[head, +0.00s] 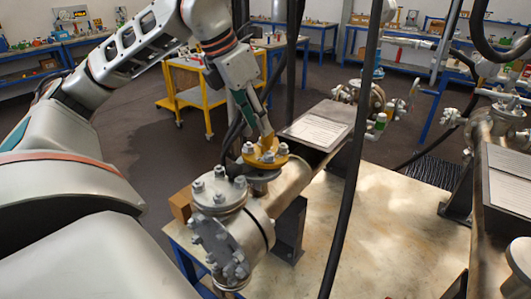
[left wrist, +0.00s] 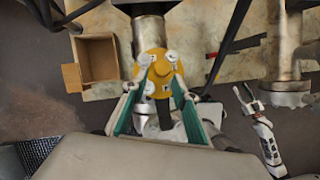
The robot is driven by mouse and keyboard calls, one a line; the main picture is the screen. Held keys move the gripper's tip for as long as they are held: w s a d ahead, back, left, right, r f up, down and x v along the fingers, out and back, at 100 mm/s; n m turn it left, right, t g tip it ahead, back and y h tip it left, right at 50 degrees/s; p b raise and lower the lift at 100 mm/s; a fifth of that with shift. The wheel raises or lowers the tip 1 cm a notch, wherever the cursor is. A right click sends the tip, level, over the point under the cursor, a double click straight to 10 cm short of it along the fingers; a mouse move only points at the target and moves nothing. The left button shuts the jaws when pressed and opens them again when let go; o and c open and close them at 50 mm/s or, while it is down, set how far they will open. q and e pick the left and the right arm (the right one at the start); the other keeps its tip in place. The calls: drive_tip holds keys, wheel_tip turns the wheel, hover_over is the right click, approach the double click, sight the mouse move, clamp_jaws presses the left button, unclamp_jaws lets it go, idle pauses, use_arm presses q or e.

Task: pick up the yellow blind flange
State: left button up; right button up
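The yellow blind flange (head: 266,157) lies flat on top of an upright pipe opening of the vessel (head: 262,222), with bolts and nuts around its rim. It also shows in the left wrist view (left wrist: 160,62), with a raised yellow middle part. My left gripper (head: 261,133) reaches down to it from above. In the left wrist view its green-padded fingers (left wrist: 161,72) are apart, one on each side of the raised middle part; firm contact cannot be seen. My right gripper (left wrist: 245,95) shows at the right of the left wrist view, apparently open and empty, away from the flange.
The vessel stands on a worn bench (head: 400,225). A sheet on a sloped panel (head: 318,130) sits just behind the flange. Dark cables hang in front. More piping (head: 490,130) stands at right, and a yellow cart (head: 205,95) behind.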

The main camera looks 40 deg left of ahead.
sight(266, 144)
use_arm(q)
drive_tip(key=x, duration=0.5)
drive_tip(key=shift+w+d+r+b, duration=0.1)
drive_tip(key=shift+w+d+b, duration=0.1)
drive_tip(key=shift+b, duration=0.2)
drive_tip(key=shift+c, duration=0.3)
clamp_jaws()
drive_tip(key=shift+r, duration=0.1)
